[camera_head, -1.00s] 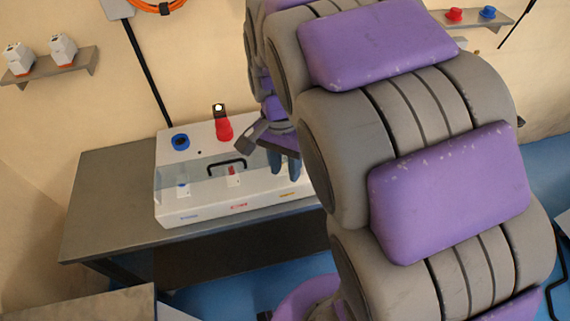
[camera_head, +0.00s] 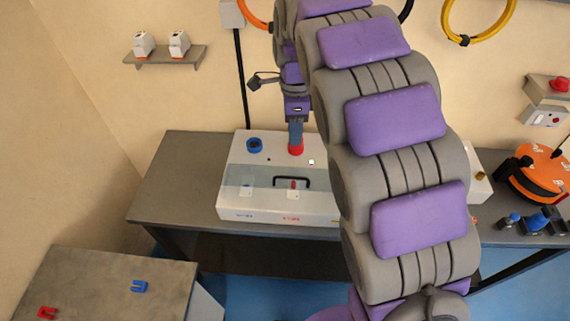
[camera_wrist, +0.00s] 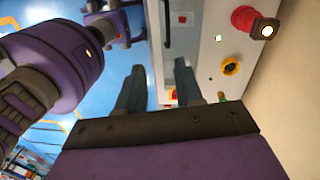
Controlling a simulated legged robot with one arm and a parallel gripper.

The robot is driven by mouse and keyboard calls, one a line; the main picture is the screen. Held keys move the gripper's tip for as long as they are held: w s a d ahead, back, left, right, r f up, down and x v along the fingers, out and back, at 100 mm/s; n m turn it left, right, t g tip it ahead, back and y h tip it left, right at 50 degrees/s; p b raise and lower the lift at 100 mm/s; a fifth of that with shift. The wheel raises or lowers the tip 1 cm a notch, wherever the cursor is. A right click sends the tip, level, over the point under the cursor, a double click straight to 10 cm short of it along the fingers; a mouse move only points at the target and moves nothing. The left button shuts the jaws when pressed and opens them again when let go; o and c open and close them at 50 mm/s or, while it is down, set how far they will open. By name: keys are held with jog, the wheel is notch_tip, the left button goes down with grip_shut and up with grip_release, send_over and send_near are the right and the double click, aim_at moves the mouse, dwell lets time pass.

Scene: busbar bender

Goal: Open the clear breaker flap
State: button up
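The white box (camera_head: 235,208) stands on the grey table. Its clear flap (camera_head: 254,176) lies shut over the front part, with a black handle (camera_head: 278,181). A blue-marked switch (camera_head: 247,190) and a red one (camera_head: 293,185) show through it. In the wrist view, the black handle (camera_wrist: 167,24) and part of the clear flap (camera_wrist: 186,78) show beyond my fingers. My gripper (camera_wrist: 160,85) is open and empty. In the head view, my gripper (camera_head: 296,133) points down over the back of the box, in front of the red knob (camera_head: 296,150), behind the handle. Contact cannot be told.
The table (camera_head: 170,180) is bare at left. A nearer table (camera_head: 95,285) holds red and blue U-shaped pieces. An orange reel (camera_head: 535,175) stands at right.

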jog(key=shift+m, duration=0.6)
jog(key=f, duration=0.5)
jog(key=a+f+b, duration=0.1)
jog(key=f, duration=0.5)
jog(key=a+f, duration=0.1)
jog(key=f, duration=0.5)
jog(key=shift+w+a+b, duration=0.2)
jog(key=shift+b, duration=0.1)
jog(key=shift+r, duration=0.1)
grip_shut()
